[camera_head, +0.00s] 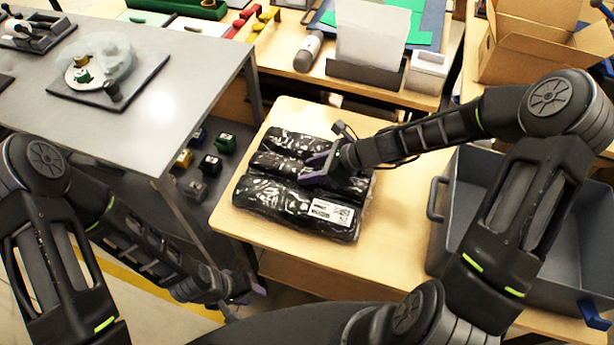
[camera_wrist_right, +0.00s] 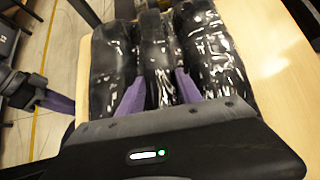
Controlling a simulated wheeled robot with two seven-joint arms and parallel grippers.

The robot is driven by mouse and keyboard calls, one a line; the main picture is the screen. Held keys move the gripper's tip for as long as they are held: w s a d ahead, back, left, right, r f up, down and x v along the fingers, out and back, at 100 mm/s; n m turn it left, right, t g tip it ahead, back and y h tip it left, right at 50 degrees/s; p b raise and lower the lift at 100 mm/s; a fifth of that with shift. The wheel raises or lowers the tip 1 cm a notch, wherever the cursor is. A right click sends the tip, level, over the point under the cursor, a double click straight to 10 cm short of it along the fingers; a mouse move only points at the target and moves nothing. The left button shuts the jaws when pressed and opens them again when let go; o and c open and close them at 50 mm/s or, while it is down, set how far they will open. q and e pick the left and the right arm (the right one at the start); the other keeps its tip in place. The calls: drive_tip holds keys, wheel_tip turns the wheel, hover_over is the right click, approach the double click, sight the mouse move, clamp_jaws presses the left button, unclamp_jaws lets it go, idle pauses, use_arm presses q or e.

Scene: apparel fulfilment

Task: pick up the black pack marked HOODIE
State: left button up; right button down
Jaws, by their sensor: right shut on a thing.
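Three shiny black packs lie side by side on a light wooden table (camera_head: 285,262): a back pack (camera_head: 300,143), a middle pack (camera_head: 268,161) and a front pack (camera_head: 268,198). The front pack has a white label whose print is too small to read; no HOODIE marking is legible. My right gripper (camera_head: 318,170) has its purple fingers down on both sides of the middle pack, shut on it. The right wrist view shows this middle pack (camera_wrist_right: 156,45) between the fingers, with a pack on each side. My left gripper (camera_head: 246,294) hangs low, left of the table, away from the packs.
A grey bin (camera_head: 437,200) stands right of the table, under my right arm. A grey workbench (camera_head: 120,130) is at the left, with small coloured blocks (camera_head: 211,165) below it. A cardboard box (camera_head: 520,50) and a paper holder (camera_head: 365,75) stand behind.

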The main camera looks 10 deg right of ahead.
sight(310, 172)
drive_tip(key=shift+r, duration=0.1)
idle(0.5)
wheel_tip(310, 172, up, 10)
drive_tip(key=p, duration=0.1)
idle(0.3)
drive_tip(key=shift+a, duration=0.1)
idle(0.5)
